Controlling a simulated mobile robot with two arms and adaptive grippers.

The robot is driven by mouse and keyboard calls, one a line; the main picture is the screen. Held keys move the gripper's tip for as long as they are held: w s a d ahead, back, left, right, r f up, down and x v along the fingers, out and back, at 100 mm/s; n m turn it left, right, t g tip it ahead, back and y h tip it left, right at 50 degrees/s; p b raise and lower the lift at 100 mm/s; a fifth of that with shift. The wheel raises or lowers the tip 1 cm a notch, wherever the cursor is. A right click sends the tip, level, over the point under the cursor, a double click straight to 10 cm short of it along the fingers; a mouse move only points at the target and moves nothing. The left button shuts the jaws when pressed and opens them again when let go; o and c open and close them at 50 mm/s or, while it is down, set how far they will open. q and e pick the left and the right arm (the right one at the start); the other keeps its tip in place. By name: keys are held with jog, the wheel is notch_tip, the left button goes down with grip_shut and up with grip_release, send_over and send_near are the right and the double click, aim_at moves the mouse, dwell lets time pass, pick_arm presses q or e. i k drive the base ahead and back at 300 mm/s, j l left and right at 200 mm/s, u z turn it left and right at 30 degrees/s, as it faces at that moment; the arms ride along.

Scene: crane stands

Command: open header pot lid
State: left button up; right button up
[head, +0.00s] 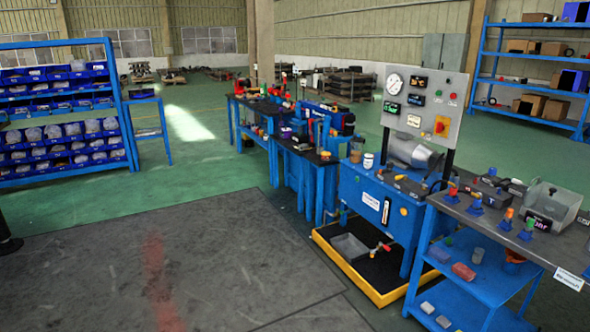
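I cannot pick out the header pot or its lid with certainty in the head view. A blue machine (352,193) stands right of centre, with a grey panel (452,98) carrying a gauge and displays above it. On its top are a small yellowish pot-like item (355,151), a white cup-like item (368,160) and a large grey metal cylinder (417,157). They are too small to tell whether any has a lid. Neither of my grippers is in view.
A blue workbench (488,238) with small tools and a clear bin (550,203) stands at the right. A yellow-edged tray (362,287) lies under the machine. Blue racks (70,128) of bins stand left. The dark floor mat (150,270) in front is clear.

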aim_at(355, 139)
jog(key=i, duration=4.15)
